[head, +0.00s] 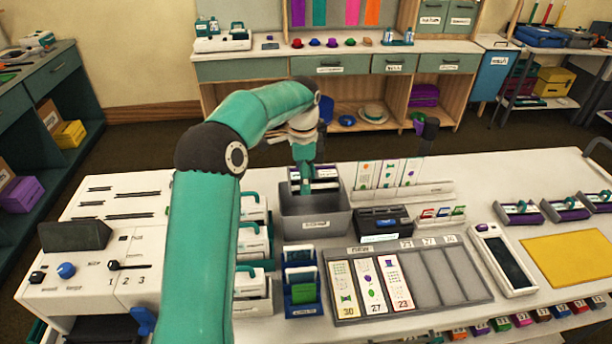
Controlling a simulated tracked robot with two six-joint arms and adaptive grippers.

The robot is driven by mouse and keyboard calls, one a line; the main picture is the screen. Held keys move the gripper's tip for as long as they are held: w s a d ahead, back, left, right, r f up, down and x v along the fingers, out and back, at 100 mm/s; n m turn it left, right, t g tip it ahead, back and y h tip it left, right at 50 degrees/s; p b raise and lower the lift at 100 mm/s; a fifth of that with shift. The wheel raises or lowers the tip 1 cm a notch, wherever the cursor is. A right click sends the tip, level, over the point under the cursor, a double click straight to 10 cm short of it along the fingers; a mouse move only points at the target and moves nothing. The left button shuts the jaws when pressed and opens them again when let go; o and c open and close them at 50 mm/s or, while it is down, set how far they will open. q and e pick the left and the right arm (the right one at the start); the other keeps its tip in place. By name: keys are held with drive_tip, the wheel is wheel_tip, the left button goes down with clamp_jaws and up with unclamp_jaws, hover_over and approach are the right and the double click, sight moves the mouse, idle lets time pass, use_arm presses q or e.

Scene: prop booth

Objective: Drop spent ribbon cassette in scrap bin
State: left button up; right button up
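A grey open-topped bin (330,234) with a white label on its front stands near the middle of the table; the label is too small to read. My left gripper (304,184) points down over the bin, its fingertips at or inside the opening. My own wrist and the small scale hide whether its fingers are open or shut. White and purple pieces (327,173) show at the bin's back; I cannot tell whether they are cassettes, or whether one is held. Several purple-and-white cassette-like units (520,212) sit at the right. My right gripper is not in view.
White cards (390,173) stand in a rack right of the bin, with a dark device (383,222) in front. A grey slotted tray (444,277) holds several cards. A tablet (503,260) and yellow mat (570,260) lie right. A white control panel (120,235) is left.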

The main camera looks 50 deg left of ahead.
use_arm(q)
drive_tip(key=shift+f+b, duration=1.9)
drive_tip(key=shift+f, duration=0.05)
drive_tip(key=shift+f+b, duration=1.3)
drive_tip(key=shift+f, duration=1)
drive_tip(key=o, duration=1)
drive_tip(key=shift+r, duration=3.95)
